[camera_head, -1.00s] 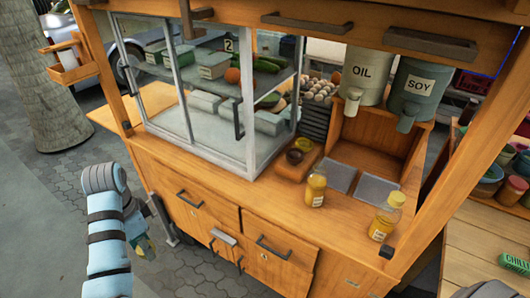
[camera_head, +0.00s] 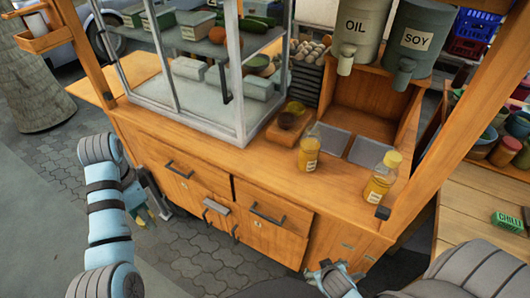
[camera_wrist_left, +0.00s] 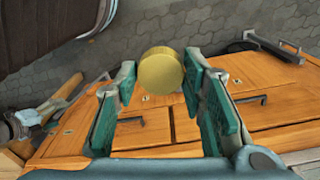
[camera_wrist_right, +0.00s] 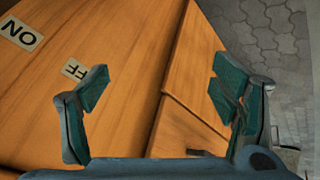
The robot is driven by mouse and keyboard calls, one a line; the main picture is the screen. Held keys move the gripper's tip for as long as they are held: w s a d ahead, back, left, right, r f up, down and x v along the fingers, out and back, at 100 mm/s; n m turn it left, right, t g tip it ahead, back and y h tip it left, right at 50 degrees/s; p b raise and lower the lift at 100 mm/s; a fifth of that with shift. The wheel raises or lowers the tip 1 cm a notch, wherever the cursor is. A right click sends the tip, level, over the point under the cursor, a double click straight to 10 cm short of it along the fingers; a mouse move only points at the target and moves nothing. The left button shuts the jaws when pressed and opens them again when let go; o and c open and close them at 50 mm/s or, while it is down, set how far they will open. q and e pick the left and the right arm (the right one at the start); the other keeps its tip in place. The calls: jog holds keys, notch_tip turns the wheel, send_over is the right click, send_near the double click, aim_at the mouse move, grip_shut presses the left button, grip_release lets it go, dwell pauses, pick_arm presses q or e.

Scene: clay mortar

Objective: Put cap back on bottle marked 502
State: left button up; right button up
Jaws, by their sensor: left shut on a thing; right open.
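A bottle of yellow contents without a visible cap (camera_head: 309,153) stands upright on the wooden counter. To its right stands a similar bottle with a yellow cap (camera_head: 383,178). Their label print is too small to read. My left gripper (camera_head: 148,208) is low at the left, in front of the cart and away from both bottles. It is shut on a round yellow cap (camera_wrist_left: 160,70), seen between its green-padded fingers in the left wrist view. My right gripper (camera_head: 330,270) is at the bottom, below the counter. It is open and empty in the right wrist view (camera_wrist_right: 160,95).
A glass display case (camera_head: 190,80) stands left of the bottles. A wooden post (camera_head: 425,140) rises just right of the capped bottle. Drawers line the cart front.

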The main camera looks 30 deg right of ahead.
jog(key=w+d+r+m+t+h, duration=0.1)
jog(key=w+r, duration=0.1)
jog(key=r, duration=0.4)
jog(key=w+d+r+m+t+h+b, duration=0.1)
jog(key=w+d+r, duration=0.1)
jog(key=r, duration=0.4)
jog(key=w+d+r+m+t+h+b, duration=0.1)
jog(key=w+d+r+m+t+h, duration=0.1)
jog(key=r, duration=0.4)
jog(key=shift+w+d+r, duration=0.15)
jog(key=shift+w+r, duration=0.05)
jog(key=shift+w, duration=0.7)
pick_arm(q)
notch_tip(320, 180, down, 3)
jog(key=shift+s+r, duration=0.1)
jog(key=shift+r, duration=0.1)
pick_arm(e)
jog(key=t, duration=0.8)
send_near(314, 149)
jog(key=shift+w+d+r+n+y, duration=0.15)
jog(key=shift+w+d+n+y, duration=0.3)
jog(key=shift+w, duration=0.2)
pick_arm(q)
jog(key=shift+r+p, duration=0.55)
pick_arm(e)
jog(key=x, duration=0.6)
jog(key=shift+w+d, duration=0.25)
jog(key=shift+w, duration=0.15)
